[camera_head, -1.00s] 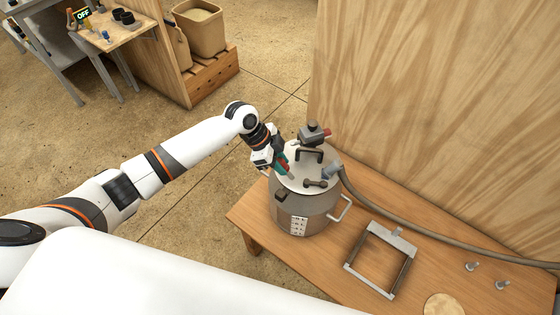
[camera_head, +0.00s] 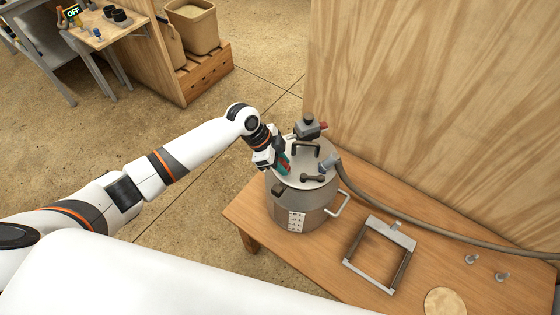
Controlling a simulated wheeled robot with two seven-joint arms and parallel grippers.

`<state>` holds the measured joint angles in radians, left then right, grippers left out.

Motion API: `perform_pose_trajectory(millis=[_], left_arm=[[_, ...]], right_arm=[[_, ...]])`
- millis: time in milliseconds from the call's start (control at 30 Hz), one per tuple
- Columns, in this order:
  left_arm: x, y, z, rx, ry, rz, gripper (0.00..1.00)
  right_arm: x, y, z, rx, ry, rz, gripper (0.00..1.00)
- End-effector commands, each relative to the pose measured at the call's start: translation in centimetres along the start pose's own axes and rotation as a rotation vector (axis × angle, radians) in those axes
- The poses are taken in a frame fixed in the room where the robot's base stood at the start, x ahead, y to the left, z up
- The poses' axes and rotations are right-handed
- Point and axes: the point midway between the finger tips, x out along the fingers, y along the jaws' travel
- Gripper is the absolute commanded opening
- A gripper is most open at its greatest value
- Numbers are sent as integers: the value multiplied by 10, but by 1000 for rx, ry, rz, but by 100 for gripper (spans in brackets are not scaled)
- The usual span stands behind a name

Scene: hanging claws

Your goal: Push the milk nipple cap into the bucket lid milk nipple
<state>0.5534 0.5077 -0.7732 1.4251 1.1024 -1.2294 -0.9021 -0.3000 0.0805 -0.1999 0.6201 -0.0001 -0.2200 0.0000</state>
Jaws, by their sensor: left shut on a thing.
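A metal milk bucket (camera_head: 283,208) stands upright on the wooden bench. My left gripper (camera_head: 283,168) is over the left part of the lid, fingers pointing down. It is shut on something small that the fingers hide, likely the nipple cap. I cannot tell whether it touches the lid nipple, which I cannot make out clearly. My right gripper is out of view.
A grey hose (camera_head: 420,228) runs from the lid along the plywood wall. A metal frame (camera_head: 380,255), small pale nipple-like parts (camera_head: 471,259) and a round wooden disc (camera_head: 444,302) lie on the bench (camera_head: 335,262) to the right. A side table stands far left.

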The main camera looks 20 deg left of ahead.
Motion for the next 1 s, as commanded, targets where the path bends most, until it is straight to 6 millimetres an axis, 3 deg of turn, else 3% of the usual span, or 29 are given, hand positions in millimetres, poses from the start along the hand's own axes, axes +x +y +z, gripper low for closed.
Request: perform_pose_trajectory(millis=[167,200,333,667,767,1000], left_arm=[[6,0,0,0,-1,0,0],[5,0,0,0,-1,1,35],[5,0,0,0,-1,0,54],[1,0,0,1,-1,1,54],[-10,1,0,2,-2,3,54],[-59,1,-1,3,0,6,54]], right_arm=[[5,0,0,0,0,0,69],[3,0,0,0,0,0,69],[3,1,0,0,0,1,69],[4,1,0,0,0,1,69],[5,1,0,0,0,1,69],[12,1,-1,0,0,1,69]])
